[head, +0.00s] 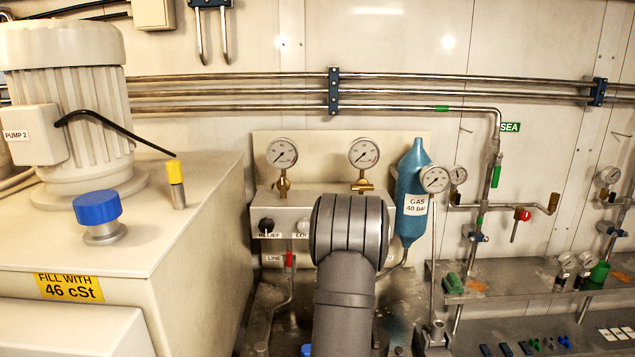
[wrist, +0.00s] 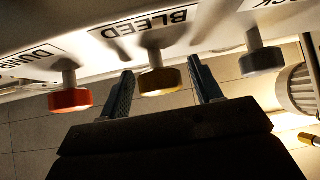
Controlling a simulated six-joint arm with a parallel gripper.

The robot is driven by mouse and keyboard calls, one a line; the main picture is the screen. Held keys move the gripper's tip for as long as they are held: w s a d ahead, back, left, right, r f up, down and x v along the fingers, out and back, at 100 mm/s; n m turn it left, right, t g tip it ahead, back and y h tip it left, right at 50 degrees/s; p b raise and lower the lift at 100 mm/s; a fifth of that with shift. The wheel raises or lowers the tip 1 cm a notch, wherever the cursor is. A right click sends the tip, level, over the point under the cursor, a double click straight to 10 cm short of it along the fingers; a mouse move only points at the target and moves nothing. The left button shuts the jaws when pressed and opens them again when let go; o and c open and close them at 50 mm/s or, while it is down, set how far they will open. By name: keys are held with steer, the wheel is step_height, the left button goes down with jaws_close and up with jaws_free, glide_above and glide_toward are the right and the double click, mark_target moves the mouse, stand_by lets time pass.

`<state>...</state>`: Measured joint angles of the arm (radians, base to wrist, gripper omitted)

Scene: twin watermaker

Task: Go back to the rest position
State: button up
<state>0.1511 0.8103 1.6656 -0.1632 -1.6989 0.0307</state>
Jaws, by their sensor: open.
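My gripper (wrist: 160,66) shows in the wrist view with its two dark fingers apart. A yellow knob (wrist: 160,82) on a short stem lies between the fingers, under an upside-down BLEED label (wrist: 145,28). A gap shows on each side of the knob, so the fingers do not appear to touch it. In the head view my own arm stands in front of the panel and hides the gripper and this knob.
The wrist view shows a red knob (wrist: 70,98) left and a grey knob (wrist: 262,58) right of the fingers. In the head view, a blue gas bottle (head: 410,190) and gauges (head: 435,179) stand right of my arm; a pump cabinet (head: 190,260) stands left.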

steer(key=m+g+h, duration=0.1)
steer(key=m+h, duration=0.7)
steer(key=m, duration=0.1)
steer(key=shift+a, duration=0.1)
steer(key=m+g+h, duration=0.2)
steer(key=m+h, duration=0.1)
steer(key=m, duration=0.1)
steer(key=m+g+h, duration=0.2)
steer(key=m+h, duration=0.1)
steer(key=m, duration=0.1)
steer(key=m+g+h, duration=0.2)
steer(key=m+g, duration=0.2)
steer(key=m, duration=0.2)
steer(key=shift+g, duration=0.3)
steer(key=m+g, duration=0.3)
steer(key=m, duration=0.1)
steer(key=v, duration=0.7)
steer(key=shift+s, duration=0.15)
